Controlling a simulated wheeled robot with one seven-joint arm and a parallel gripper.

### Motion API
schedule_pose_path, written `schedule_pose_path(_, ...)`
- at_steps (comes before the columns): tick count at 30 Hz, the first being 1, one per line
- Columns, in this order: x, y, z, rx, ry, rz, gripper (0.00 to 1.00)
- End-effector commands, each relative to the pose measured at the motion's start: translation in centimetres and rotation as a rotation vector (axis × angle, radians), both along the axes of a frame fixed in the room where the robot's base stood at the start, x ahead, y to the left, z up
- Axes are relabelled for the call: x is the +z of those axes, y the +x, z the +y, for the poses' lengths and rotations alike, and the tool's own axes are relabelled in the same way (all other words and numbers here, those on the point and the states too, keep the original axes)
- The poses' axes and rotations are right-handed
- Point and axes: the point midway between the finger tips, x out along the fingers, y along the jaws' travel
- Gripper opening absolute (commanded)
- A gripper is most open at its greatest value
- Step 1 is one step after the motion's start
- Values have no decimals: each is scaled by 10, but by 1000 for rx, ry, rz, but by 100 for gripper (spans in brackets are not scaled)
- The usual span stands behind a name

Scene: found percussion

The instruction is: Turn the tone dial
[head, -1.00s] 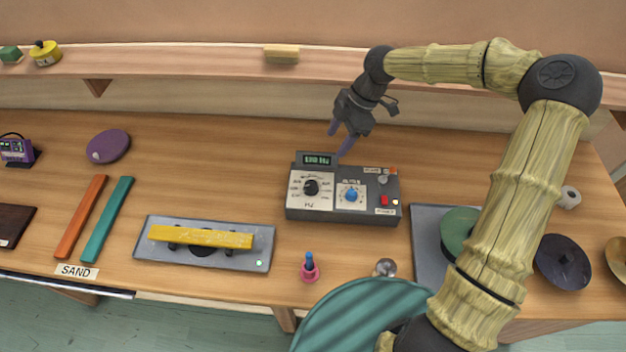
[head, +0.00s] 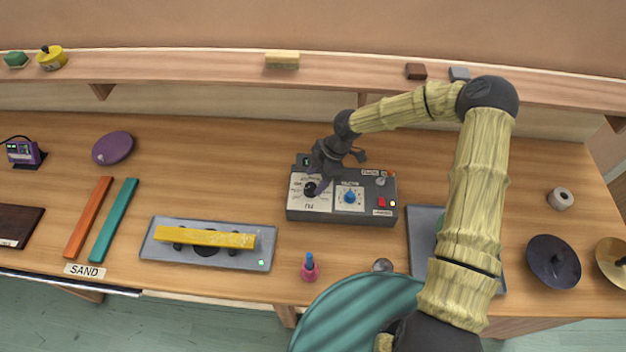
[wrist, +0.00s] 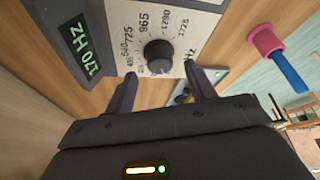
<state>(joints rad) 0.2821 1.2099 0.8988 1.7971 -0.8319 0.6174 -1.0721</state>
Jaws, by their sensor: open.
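The tone device (head: 340,213) is a dark grey box on the bench. Its black dial (head: 309,189) sits on a white plate marked in Hz, and it also shows in the wrist view (wrist: 158,56). My gripper (head: 316,184) is over this dial, with its arm reaching in from the right. In the wrist view my gripper (wrist: 161,75) is open, its two fingers pointing at the dial, one on either side. No clear contact shows. The green display (wrist: 83,45) appears to read 170 Hz. My gripper partly covers the display and dial in the head view.
A blue knob (head: 349,197) stands right of the black dial, with a red button (head: 382,202) beyond. A yellow bar on a grey plate (head: 160,248) lies left. A pink-based blue peg (head: 309,268) stands in front. A shelf (head: 200,67) runs behind.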

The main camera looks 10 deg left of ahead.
Motion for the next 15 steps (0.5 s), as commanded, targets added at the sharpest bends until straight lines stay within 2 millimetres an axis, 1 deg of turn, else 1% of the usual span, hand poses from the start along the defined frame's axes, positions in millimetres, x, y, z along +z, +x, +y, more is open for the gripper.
schedule_pose_path(3, -14, -3, 7, 1, 0, 2, 55)
schedule_pose_path(6, -22, -4, 9, 1, -2, 1, 55)
schedule_pose_path(9, -26, -5, 10, -1, -1, 0, 55)
schedule_pose_path(15, -26, -4, 10, -1, -1, 0, 55)
